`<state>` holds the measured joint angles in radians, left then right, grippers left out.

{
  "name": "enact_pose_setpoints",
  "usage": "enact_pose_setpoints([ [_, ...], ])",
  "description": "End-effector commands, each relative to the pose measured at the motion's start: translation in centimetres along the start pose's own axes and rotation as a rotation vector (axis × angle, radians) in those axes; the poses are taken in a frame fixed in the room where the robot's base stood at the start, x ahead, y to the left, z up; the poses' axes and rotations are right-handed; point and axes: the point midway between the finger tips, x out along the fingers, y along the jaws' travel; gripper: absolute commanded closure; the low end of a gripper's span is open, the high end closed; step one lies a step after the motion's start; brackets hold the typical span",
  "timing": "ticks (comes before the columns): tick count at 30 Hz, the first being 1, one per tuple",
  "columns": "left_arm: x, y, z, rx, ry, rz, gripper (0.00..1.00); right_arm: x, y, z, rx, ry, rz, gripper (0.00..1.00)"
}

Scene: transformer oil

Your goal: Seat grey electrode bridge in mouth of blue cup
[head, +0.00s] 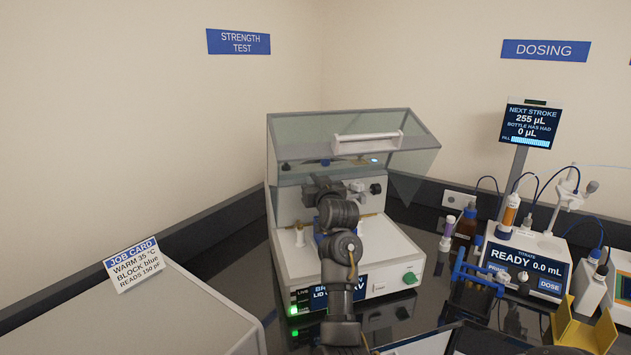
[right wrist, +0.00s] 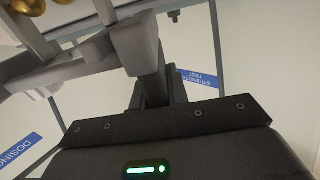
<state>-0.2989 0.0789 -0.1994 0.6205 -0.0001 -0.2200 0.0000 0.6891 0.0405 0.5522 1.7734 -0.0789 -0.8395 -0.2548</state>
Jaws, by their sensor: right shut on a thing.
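My right gripper (head: 323,190) is inside the tester under its raised clear lid, and my forearm hides much of the space below it. In the right wrist view its jaws (right wrist: 152,80) are shut on the grey electrode bridge (right wrist: 75,62). Gold balls (right wrist: 28,7) show beside the bridge at the top left of that view. A small blue patch, likely the blue cup (head: 319,240), shows just left of my arm on the tester's deck. The cup's mouth is hidden, so I cannot tell whether the bridge touches it. My left gripper is out of view.
The white tester (head: 385,255) has a green knob (head: 409,278) at its front. Its clear lid (head: 300,140) slants above the arm. A blue rack (head: 474,280), bottles and a dosing unit (head: 525,270) stand to the right. A job card (head: 134,264) is at left.

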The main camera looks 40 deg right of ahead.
Motion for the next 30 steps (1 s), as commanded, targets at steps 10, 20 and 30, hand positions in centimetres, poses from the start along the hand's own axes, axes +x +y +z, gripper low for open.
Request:
enact_pose_setpoints([
  [10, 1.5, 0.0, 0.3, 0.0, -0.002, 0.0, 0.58, 0.0, 0.0, 2.2, -0.003, 0.006, 0.0, 1.0],
  [20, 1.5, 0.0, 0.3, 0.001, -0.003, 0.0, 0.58, 0.0, 0.0, 2.3, -0.002, 0.006, 0.0, 1.0],
  [30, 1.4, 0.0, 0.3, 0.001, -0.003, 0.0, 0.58, -0.1, 0.0, 2.3, -0.003, 0.008, 0.0, 1.0],
])
